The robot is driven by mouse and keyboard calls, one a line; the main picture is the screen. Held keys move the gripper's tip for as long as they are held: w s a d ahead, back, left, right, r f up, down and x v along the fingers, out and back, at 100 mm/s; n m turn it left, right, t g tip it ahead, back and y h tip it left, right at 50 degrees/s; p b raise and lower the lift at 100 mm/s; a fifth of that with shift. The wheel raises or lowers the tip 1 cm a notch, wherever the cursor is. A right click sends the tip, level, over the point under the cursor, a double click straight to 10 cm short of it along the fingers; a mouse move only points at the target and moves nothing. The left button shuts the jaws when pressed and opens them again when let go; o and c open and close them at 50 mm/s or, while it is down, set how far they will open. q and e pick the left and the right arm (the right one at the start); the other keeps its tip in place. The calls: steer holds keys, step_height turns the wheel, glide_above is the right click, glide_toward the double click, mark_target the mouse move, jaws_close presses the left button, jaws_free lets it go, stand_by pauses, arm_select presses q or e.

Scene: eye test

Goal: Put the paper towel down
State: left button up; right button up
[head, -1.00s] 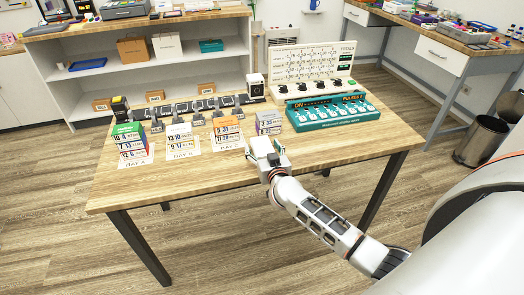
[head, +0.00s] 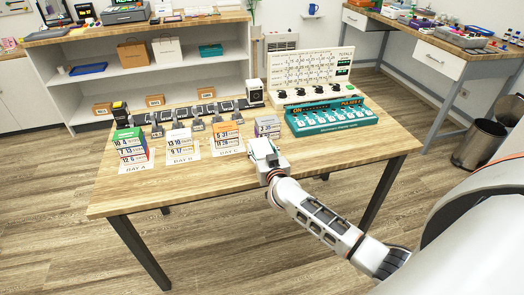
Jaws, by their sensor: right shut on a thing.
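I see no paper towel that I can make out in the head view. I cannot tell whether the thing touches the table. My left gripper is not in view.
Stacks of labelled blocks (head: 130,150) stand on white cards at the table's left and middle. A teal switch panel (head: 332,118) and a white dial board (head: 312,75) stand at the back right. The table's front strip is bare.

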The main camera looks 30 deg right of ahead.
step_height(320, 180, up, 14)
steer(key=f+p, duration=0.1)
steer(key=p, duration=0.5)
step_height(320, 180, up, 5)
glide_above(262, 147)
steer(key=s+a+r+n+y, duration=0.1)
steer(key=s+a, duration=0.5)
steer(key=s, duration=0.6)
steer(key=s+a+r+n+y, duration=0.1)
steer(key=s+a, duration=0.5)
steer(key=s, duration=0.6)
steer(key=shift+a+r+n+y+p, duration=0.15)
steer(key=shift+r+n+y+p, duration=0.15)
steer(key=shift+r+y+p, duration=0.35)
steer(key=shift+w+f, duration=0.1)
steer(key=shift+f, duration=0.05)
